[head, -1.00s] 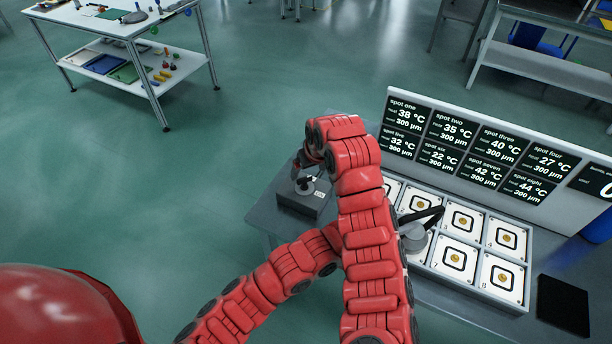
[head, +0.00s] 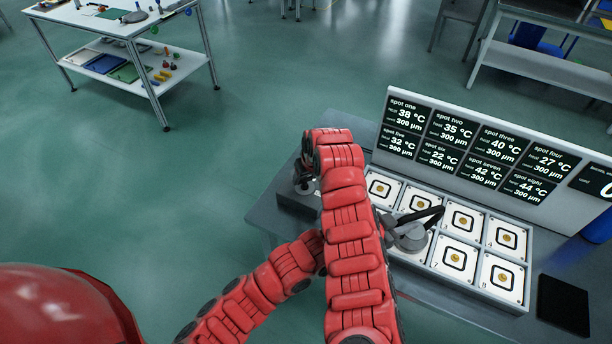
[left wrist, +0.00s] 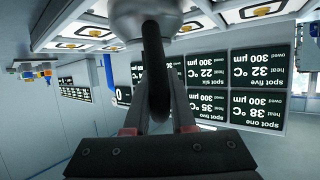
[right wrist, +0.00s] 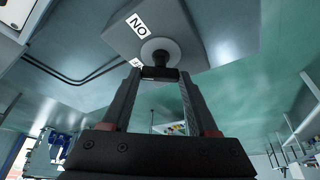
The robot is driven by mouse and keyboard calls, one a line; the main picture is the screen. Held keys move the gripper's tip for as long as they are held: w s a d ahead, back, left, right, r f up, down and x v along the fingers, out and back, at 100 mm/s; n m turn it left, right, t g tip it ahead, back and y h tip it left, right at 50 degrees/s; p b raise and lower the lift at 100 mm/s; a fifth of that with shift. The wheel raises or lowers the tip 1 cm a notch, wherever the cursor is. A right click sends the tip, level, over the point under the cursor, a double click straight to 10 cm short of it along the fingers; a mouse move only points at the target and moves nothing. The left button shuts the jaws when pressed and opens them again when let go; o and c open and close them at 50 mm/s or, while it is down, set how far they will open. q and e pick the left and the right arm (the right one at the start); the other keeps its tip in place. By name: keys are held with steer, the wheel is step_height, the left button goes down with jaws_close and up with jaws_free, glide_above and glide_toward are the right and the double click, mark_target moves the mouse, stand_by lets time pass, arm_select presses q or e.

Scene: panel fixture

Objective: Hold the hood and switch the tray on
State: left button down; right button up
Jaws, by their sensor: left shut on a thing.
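The hood (head: 411,238), a grey dome with a dark bar beside it, sits at the near edge of the white tray (head: 470,284) of numbered tiles. A dark switch box (head: 290,200) stands left of the tray. In the right wrist view this box (right wrist: 185,28) has an "ON" label and a pale round base with a black lever (right wrist: 160,58). My right gripper (right wrist: 160,75) has its fingers apart, with their tips at the lever; contact is unclear.
A display panel (head: 478,150) with temperature readings stands behind the tray. A black pad (head: 563,305) lies at the right on the bench. My two red arms cross in front of the bench. A separate white table (head: 100,25) stands far left; the floor between is clear.

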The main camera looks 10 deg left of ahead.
steer(key=c, duration=0.8)
steer(key=shift+m, duration=0.4)
steer(key=m+h, duration=0.1)
steer(key=m, duration=0.2)
steer(key=shift+a+m+t+h, duration=0.2)
steer(key=shift+m+t+h, duration=0.1)
steer(key=shift+m+h, duration=0.1)
steer(key=shift+a+m+h, duration=0.15)
steer(key=shift+m+h, duration=0.4)
steer(key=shift+m, duration=0.9)
steer(key=shift+a+m+h, duration=0.1)
steer(key=shift+m+h, duration=0.45)
steer(key=shift+m, duration=0.9)
steer(key=o, duration=1.4)
steer(key=shift+r, duration=0.1)
